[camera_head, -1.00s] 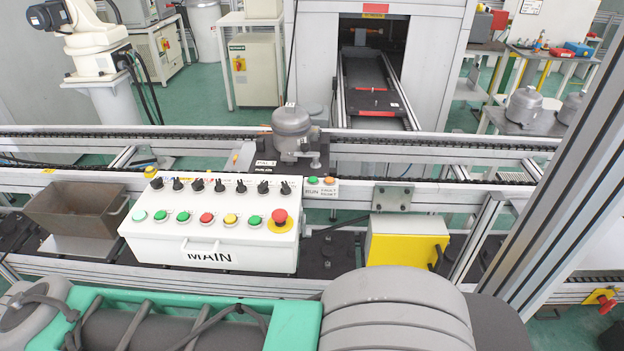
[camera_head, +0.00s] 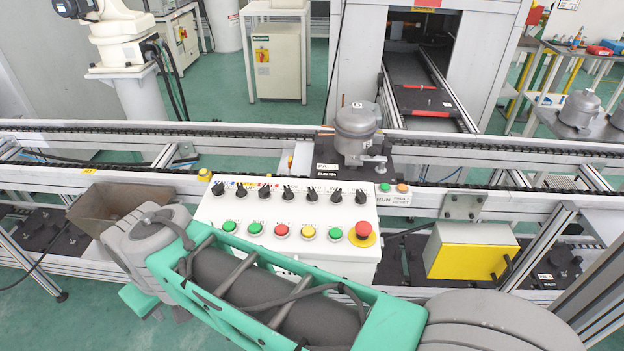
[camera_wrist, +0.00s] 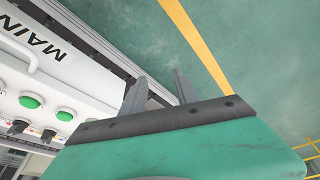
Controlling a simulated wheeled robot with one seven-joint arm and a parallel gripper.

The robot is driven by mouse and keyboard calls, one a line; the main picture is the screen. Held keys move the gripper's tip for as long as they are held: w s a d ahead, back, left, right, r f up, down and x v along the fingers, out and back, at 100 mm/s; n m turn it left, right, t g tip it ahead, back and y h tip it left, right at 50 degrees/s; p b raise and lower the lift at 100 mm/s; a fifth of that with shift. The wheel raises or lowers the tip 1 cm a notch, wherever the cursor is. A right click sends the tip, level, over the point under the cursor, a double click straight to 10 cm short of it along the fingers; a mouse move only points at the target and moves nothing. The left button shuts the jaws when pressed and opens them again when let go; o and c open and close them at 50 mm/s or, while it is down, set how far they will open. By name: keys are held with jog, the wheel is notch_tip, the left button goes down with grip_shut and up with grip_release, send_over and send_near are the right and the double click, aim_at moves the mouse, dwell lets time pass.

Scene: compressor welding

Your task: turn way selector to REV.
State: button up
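The white control panel (camera_head: 285,241) stands in front of the rail, with a row of several black selector knobs (camera_head: 288,195) above a row of coloured buttons. The small labels over the knobs are unreadable, so I cannot tell which is the way selector or its setting. My arm hides the panel's lower left front. In the wrist view, the panel (camera_wrist: 62,72) is at the left edge, with its MAIN lettering, green buttons and some knobs. My gripper (camera_wrist: 157,82) has its two fingers apart with nothing between them, pointing past the panel over the floor. No finger touches a knob.
A grey compressor (camera_head: 358,132) sits on a pallet on the rail behind the panel. A brown bin (camera_head: 118,207) is left of the panel. A yellow-fronted box (camera_head: 472,255) and a metal post (camera_head: 545,245) are at right. RUN and fault reset buttons (camera_head: 393,188) stand behind.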

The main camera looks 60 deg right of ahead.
jog(key=d+r+m+h, duration=0.1)
jog(key=d+m, duration=0.1)
jog(key=d, duration=0.4)
jog(key=d+r+m+h+b, duration=0.1)
jog(key=d+r+m, duration=0.1)
jog(key=d, duration=0.5)
jog(key=w+d+r+m, duration=0.1)
jog(key=d+m, duration=0.3)
jog(key=d, duration=0.3)
jog(key=shift+r+g+h+b, duration=0.15)
jog(key=shift+g+h+b, duration=0.15)
jog(key=shift+h+b, duration=0.1)
jog(key=s+d+r+m+g+h, duration=0.1)
jog(key=s+d+m, duration=0.25)
jog(key=d, duration=0.35)
jog(key=s+d+r+m+g, duration=0.1)
jog(key=s+d+r+m, duration=0.1)
jog(key=s+d, duration=0.3)
jog(key=m+b, duration=0.1)
jog(key=m, duration=0.2)
send_near(336, 192)
jog(key=shift+m, duration=0.25)
jog(key=x, duration=0.8)
jog(key=shift+f+h, duration=0.2)
jog(key=shift+h, duration=0.1)
jog(key=shift+c, duration=0.3)
grip_shut()
